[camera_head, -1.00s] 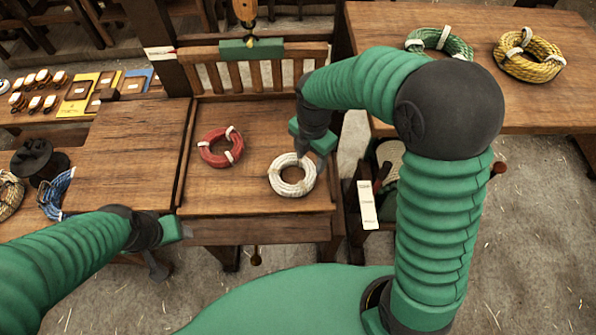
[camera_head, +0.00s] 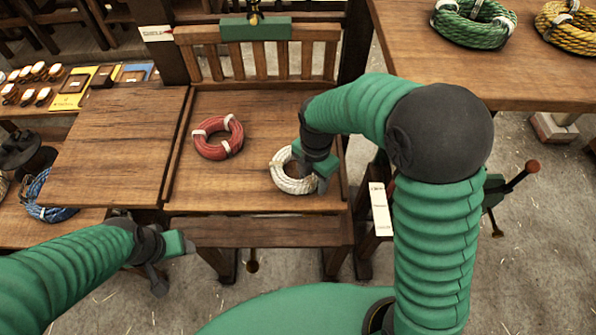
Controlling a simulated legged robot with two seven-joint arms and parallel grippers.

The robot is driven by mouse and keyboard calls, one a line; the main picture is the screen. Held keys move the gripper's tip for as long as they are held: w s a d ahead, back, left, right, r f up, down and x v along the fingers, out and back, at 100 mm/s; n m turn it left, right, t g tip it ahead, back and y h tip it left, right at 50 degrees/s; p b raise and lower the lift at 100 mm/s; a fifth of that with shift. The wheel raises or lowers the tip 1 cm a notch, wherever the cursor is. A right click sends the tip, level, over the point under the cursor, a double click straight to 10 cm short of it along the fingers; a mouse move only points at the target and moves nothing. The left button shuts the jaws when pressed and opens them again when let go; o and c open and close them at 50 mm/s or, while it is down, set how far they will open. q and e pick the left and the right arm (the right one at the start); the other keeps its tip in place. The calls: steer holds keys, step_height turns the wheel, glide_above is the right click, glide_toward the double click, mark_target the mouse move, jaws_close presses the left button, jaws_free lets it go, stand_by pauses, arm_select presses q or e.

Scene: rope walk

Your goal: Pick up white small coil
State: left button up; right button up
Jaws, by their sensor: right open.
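The white small coil (camera_head: 283,176) lies flat on the wooden bench top, right of a red coil (camera_head: 219,138). My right gripper (camera_head: 312,178) is open and down at the coil's right side, its fingers covering part of that side. I cannot tell whether the fingers touch the rope. My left gripper (camera_head: 178,244) is low at the left, in front of the bench and away from both coils. Its fingers are too small and side-on to tell whether they are open.
The bench (camera_head: 255,199) has a slatted back rail (camera_head: 256,62). A table (camera_head: 480,80) at the right holds a green coil (camera_head: 473,22) and a yellow coil (camera_head: 570,28). A blue coil (camera_head: 42,203) lies at the left. Bench space in front of the red coil is clear.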

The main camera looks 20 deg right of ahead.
steer(key=shift+r, duration=0.1)
jaws_close()
stand_by(1.2)
